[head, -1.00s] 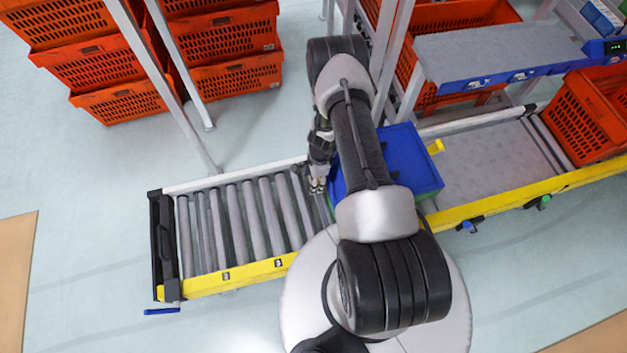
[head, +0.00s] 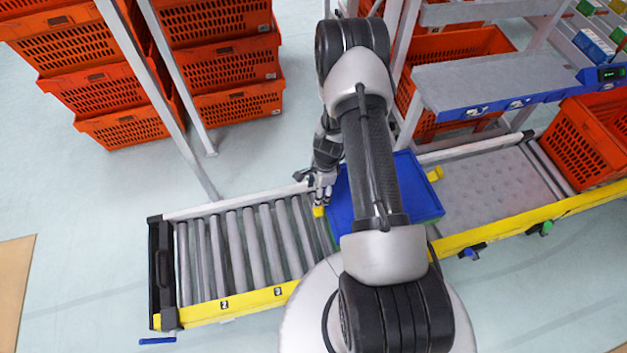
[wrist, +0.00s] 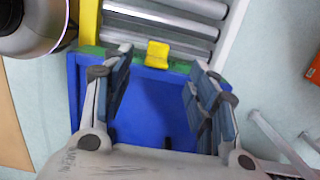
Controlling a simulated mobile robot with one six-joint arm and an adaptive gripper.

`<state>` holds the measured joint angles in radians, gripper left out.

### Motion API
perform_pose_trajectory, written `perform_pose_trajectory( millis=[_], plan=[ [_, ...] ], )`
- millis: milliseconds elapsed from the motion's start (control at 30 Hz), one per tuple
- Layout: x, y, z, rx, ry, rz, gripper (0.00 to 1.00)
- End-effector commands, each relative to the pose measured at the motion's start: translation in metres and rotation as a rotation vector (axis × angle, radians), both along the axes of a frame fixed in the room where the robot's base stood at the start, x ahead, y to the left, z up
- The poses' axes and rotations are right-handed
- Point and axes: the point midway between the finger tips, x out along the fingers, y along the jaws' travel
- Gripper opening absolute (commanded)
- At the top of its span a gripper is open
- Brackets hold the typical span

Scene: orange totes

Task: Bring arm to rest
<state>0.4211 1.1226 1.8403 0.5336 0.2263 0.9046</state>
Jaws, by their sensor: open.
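My arm (head: 370,150) reaches over a roller conveyor, its elbow raised. My gripper (head: 318,190) hangs at the left side of a blue tote (head: 413,195). In the wrist view my gripper (wrist: 163,80) is open, its two fingers apart with nothing between them, above the blue tote (wrist: 152,115). A yellow tab (wrist: 157,54) on the tote's rim shows between and beyond the fingertips. In the head view my arm hides much of the tote.
The conveyor (head: 240,245) has bare rollers left of the tote and a yellow front rail. Orange crates (head: 235,100) are stacked at the back left. A grey shelf (head: 495,65) stands behind right. An orange crate (head: 575,145) sits on the conveyor's right end.

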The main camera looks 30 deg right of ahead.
Motion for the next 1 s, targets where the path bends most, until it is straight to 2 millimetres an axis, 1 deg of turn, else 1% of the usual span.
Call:
perform_pose_trajectory(
  millis=[267, 367, 467, 500, 567, 600, 667, 700, 767, 800, 867, 900, 967, 1000],
  plan=[
    [0.002, 0.0, 0.002, -0.001, -0.003, 0.005, 0.53],
    [0.01, 0.002, 0.021, -0.004, -0.023, 0.046, 0.53],
    [0.026, 0.011, 0.063, -0.01, -0.064, 0.15, 0.53],
    [0.031, 0.016, 0.085, -0.014, -0.085, 0.204, 0.53],
    [0.038, 0.025, 0.122, -0.021, -0.116, 0.298, 0.53],
    [0.041, 0.032, 0.146, -0.028, -0.136, 0.364, 0.53],
    [0.042, 0.043, 0.18, -0.038, -0.164, 0.461, 0.53],
    [0.041, 0.05, 0.203, -0.048, -0.183, 0.526, 0.53],
    [0.036, 0.062, 0.235, -0.063, -0.208, 0.622, 0.53],
    [0.032, 0.069, 0.256, -0.076, -0.226, 0.686, 0.53],
    [0.023, 0.08, 0.286, -0.094, -0.249, 0.781, 0.53],
    [0.016, 0.088, 0.304, -0.109, -0.264, 0.845, 0.53],
    [0.003, 0.098, 0.33, -0.132, -0.283, 0.938, 0.53],
    [-0.006, 0.105, 0.347, -0.148, -0.295, 0.999, 0.53]
  ],
)
